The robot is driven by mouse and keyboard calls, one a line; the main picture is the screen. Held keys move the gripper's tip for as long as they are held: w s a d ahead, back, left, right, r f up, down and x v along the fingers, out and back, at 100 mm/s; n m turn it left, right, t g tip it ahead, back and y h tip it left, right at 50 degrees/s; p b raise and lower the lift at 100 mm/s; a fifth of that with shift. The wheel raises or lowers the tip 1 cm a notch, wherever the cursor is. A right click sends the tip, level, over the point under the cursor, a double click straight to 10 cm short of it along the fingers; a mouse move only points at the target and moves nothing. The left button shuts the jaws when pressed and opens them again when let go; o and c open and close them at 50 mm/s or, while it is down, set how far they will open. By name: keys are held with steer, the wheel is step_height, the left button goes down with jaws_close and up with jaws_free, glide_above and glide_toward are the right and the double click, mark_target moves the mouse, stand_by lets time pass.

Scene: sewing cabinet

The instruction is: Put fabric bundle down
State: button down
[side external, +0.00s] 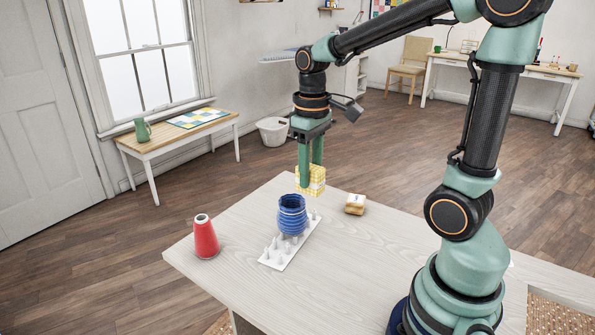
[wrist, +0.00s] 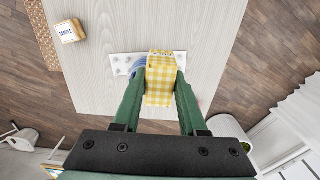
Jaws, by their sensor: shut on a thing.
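The fabric bundle (side external: 318,181) is a yellow and white checked block. It is between the fingers of my gripper (side external: 311,181), which points down and is shut on it. In the side view the bundle is behind the blue ribbed spool (side external: 292,217); the exact gap beneath it is hard to tell. In the wrist view the bundle (wrist: 161,85) sits between the two green fingertips (wrist: 160,90) and covers most of the blue spool and part of the white pegged rack (wrist: 122,66).
The white rack with several pegs (side external: 277,257) lies on the pale table (side external: 225,275), the blue spool on it. A red cone (side external: 205,238) stands at the left. A small tan labelled block (side external: 355,204) lies to the right. The table's front left is bare.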

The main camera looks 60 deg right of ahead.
steer(key=s+d+r, duration=0.1)
steer(key=s+d, duration=0.1)
steer(key=d, duration=0.3)
step_height(320, 180, down, 19)
steer(key=shift+s+f, duration=0.1)
stand_by(0.3)
steer(key=shift+f, duration=0.15)
steer(key=shift+c, duration=2.3)
jaws_free()
